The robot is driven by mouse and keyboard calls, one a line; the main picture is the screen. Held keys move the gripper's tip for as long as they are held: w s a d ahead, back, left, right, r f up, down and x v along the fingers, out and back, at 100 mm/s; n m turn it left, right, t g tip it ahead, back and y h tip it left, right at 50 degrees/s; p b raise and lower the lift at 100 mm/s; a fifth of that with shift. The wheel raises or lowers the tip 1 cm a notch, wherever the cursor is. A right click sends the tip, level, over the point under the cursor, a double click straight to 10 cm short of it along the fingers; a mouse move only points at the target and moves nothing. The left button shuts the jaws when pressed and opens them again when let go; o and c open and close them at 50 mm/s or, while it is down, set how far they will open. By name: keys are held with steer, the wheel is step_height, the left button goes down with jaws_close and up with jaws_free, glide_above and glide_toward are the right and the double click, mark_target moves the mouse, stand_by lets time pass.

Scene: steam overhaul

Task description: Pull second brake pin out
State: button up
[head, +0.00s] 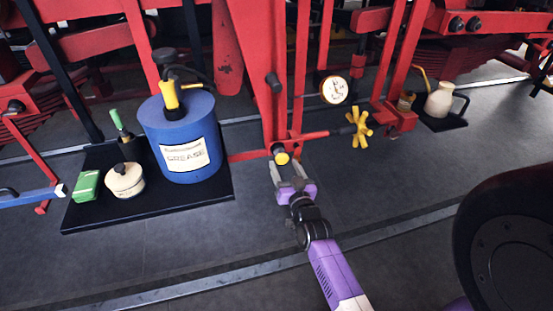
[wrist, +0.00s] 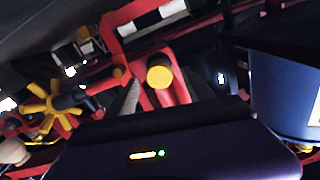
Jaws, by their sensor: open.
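A pin with a round yellow head (head: 281,157) sits low on the red upright frame (head: 272,115) in the middle of the head view. Its yellow head also shows in the wrist view (wrist: 159,75), face-on. My gripper (head: 289,173) is open just in front of the pin. In the wrist view its two grey fingers stand on either side of the yellow head, which lies beyond or between their tips; I see no clear contact. The pin's shaft is hidden behind its head.
A black tray (head: 150,217) at left holds a blue grease drum (head: 180,140), a cream pot (head: 124,181) and a green box (head: 87,186). A yellow valve wheel (head: 360,124) and a gauge (head: 334,90) are right of the pin. The grey floor in front is clear.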

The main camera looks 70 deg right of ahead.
mark_target(283, 161)
steer(key=shift+p+x, duration=0.35)
steer(key=shift+x, duration=1.85)
jaws_close()
